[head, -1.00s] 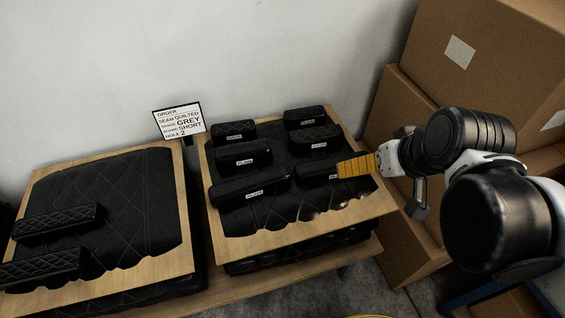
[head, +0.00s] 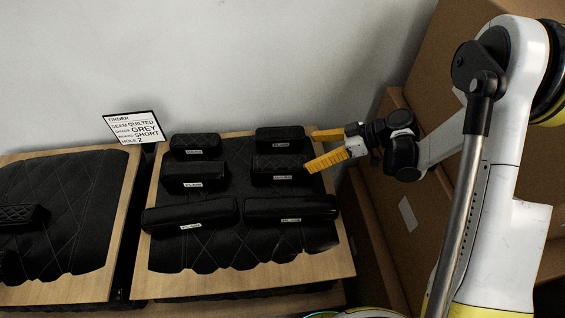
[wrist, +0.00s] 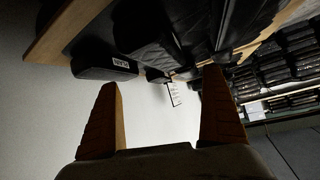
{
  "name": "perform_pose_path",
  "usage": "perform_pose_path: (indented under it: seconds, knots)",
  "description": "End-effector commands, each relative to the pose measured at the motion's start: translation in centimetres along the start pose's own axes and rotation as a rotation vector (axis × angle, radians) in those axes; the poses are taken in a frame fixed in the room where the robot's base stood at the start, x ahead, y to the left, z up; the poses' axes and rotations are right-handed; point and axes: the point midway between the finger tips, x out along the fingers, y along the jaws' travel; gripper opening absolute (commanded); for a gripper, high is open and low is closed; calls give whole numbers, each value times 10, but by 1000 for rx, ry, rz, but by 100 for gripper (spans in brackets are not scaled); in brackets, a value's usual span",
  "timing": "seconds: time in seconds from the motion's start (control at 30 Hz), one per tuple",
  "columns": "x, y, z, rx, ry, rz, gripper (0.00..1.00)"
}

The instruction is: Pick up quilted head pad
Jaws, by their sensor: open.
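Several black pads lie on the right board (head: 340,262). The pad in the middle of its right column (head: 268,162) shows a quilted surface, with a label too small to read. The back left pad (head: 186,141) may be quilted too; I cannot tell. The back right pad (head: 282,133) looks smooth. My gripper (head: 310,150) is open and empty, its yellow fingers pointing left at the right ends of the back and middle right pads. Contact cannot be told. In the wrist view the open fingers (wrist: 162,85) have a labelled pad (wrist: 105,65) above and left.
Two long pads labelled PLAIN lie at the board's front. A left board (head: 120,225) holds a quilted pad (head: 18,214). Cardboard boxes (head: 405,215) stand right; a wall is behind.

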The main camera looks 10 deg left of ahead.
Motion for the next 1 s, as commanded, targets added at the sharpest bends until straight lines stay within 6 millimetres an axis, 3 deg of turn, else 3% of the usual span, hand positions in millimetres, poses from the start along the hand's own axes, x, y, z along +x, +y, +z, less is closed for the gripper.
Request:
perform_pose_path:
  seconds: [0.1,0.3,0.63,0.83,1.0]
  knots:
    - [19,-1,19,-93,61,-43,96]
    - [35,-6,32,-173,112,-74,96]
    - [68,-6,29,-179,115,-76,96]
    - [100,-4,23,-180,115,-78,96]
    - [108,-5,20,-177,115,-75,96]
